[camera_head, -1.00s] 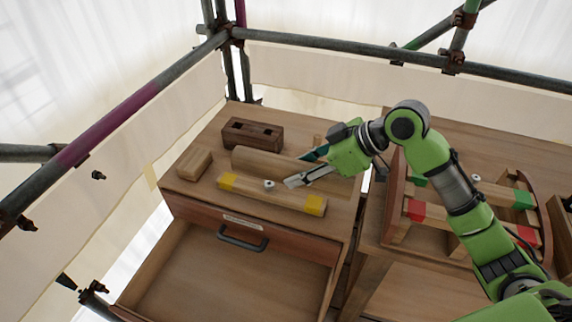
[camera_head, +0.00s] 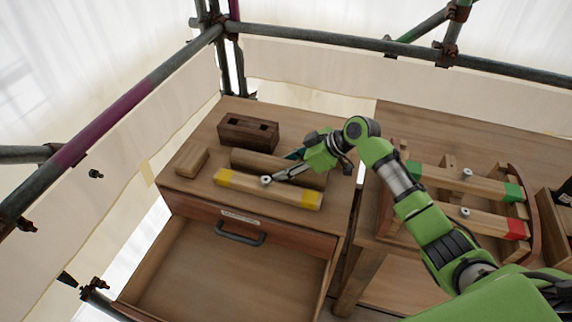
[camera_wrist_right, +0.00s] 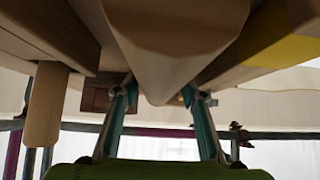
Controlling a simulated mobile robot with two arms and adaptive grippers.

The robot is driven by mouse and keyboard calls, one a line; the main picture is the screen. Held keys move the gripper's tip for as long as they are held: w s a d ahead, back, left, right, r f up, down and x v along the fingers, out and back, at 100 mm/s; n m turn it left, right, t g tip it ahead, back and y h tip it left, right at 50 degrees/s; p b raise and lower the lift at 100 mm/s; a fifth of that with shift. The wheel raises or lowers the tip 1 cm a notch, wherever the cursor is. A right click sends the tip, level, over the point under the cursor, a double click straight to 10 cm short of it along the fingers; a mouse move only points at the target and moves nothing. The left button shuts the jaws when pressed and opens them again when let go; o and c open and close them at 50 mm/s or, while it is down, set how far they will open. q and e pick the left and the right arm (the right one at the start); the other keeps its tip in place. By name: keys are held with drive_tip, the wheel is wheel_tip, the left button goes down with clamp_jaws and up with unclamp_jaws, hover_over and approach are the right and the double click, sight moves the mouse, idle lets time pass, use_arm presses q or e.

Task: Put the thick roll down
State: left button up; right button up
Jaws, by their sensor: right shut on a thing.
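The thick roll (camera_head: 252,162) is a plain wooden round bar on the cabinet top, behind the yellow-ended bar (camera_head: 258,189). My right gripper (camera_head: 283,169) reaches in from the right, with one finger on each side of the roll, and is shut on it. In the right wrist view the roll (camera_wrist_right: 172,45) runs between the two fingers (camera_wrist_right: 160,100). I cannot tell whether it rests fully on the cabinet top. The gripper covers part of its right half. My left gripper is not in view.
A dark block with holes (camera_head: 248,134) stands behind the roll and a small wooden block (camera_head: 191,160) to its left. The drawer (camera_head: 225,270) below is open and empty. A rack (camera_head: 526,205) holding green-ended and red-ended bars stands right. Scaffold pipes surround the bench.

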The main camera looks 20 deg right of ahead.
drive_tip(key=shift+f, duration=0.15)
drive_tip(key=o, duration=1.1)
drive_tip(key=shift+c, duration=0.2)
